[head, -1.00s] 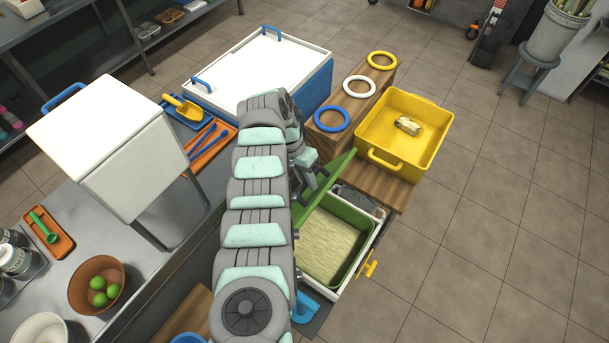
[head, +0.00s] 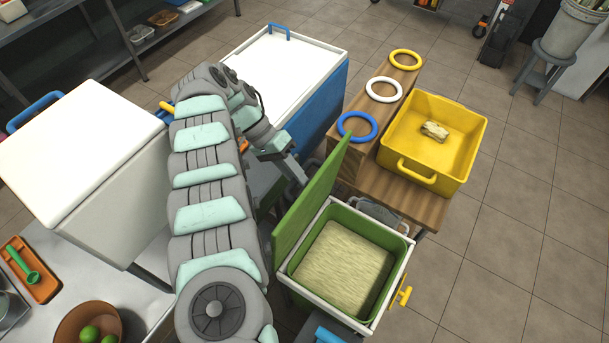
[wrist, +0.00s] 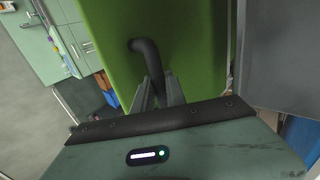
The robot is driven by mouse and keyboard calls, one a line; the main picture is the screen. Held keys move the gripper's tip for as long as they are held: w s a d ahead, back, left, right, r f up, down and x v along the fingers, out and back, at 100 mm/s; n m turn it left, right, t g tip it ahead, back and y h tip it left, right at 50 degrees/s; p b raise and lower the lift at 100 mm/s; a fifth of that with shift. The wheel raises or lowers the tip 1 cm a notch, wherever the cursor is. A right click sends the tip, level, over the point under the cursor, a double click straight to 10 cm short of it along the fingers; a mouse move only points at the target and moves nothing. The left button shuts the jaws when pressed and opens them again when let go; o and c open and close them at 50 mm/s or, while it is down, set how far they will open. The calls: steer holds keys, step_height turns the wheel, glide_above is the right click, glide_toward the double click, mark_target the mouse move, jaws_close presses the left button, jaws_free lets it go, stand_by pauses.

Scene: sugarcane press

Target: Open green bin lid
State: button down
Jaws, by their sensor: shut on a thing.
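The green bin (head: 284,268) sits in a white-rimmed frame (head: 352,322) with a yellow handle (head: 402,297) and holds pale, straw-like material. Its green lid (head: 318,192) stands raised, near upright, along the bin's left edge. The bin's inside shows clearly. My gripper (wrist: 158,92) is shut on the lid's black bent handle (wrist: 146,52) on the outer face of the green lid (wrist: 195,40). In the head view my arm reaches the lid from the left, and the fingertips are largely hidden.
A wooden stand with blue (head: 357,126), white (head: 384,90) and yellow rings (head: 405,59) stands behind the bin. A yellow tub (head: 470,140) is at its right. A blue-and-white cooler (head: 270,75) and a white box (head: 80,150) flank my arm.

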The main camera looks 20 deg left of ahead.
steer(key=shift+s+a, duration=0.1)
steer(key=shift+s, duration=0.05)
steer(key=c, duration=1.8)
jaws_free()
steer(key=o, duration=0.3)
steer(key=shift+s+f, duration=0.15)
steer(key=shift+s, duration=0.1)
steer(key=shift+o, duration=0.7)
steer(key=shift+w, duration=0.1)
step_height(320, 180, up, 20)
steer(key=p, duration=0.9)
